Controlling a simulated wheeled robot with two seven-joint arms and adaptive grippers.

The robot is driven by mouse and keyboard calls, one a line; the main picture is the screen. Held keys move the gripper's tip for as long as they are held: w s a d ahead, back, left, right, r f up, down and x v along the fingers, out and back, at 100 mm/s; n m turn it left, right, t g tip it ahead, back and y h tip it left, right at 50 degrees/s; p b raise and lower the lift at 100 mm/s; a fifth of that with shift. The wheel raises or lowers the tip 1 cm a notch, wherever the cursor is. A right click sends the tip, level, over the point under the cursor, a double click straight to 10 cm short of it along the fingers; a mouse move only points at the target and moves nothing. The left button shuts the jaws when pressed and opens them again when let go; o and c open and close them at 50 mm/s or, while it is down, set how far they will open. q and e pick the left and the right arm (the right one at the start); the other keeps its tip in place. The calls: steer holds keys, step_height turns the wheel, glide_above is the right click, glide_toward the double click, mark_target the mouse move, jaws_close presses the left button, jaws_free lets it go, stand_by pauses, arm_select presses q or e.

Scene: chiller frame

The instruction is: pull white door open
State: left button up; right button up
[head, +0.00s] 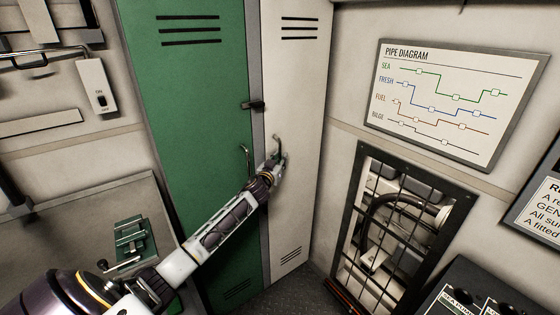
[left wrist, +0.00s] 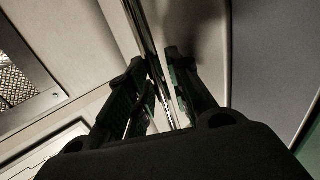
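The white door (head: 296,90) is a tall narrow locker door with slots at its top and bottom, right of a green door. It looks closed. Its curved metal handle (head: 282,143) is at mid height, partly hidden by my left gripper (head: 273,168). In the left wrist view the handle shows as a shiny bar (left wrist: 138,28) running between the two dark fingers of the left gripper (left wrist: 157,72). The fingertips are close together on either side of the bar, and the gripper looks shut on it. My right gripper is in neither view.
The green door (head: 195,110) has its own handle (head: 244,158) and a dark latch (head: 253,105) near the white door's edge. A barred opening (head: 398,230) and a pipe diagram (head: 455,98) are on the right wall. Dark floor (head: 300,292) shows below the doors.

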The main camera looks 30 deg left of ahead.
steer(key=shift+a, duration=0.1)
arm_select(q)
jaws_close()
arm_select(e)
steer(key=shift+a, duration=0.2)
arm_select(q)
steer(key=shift+d, duration=0.15)
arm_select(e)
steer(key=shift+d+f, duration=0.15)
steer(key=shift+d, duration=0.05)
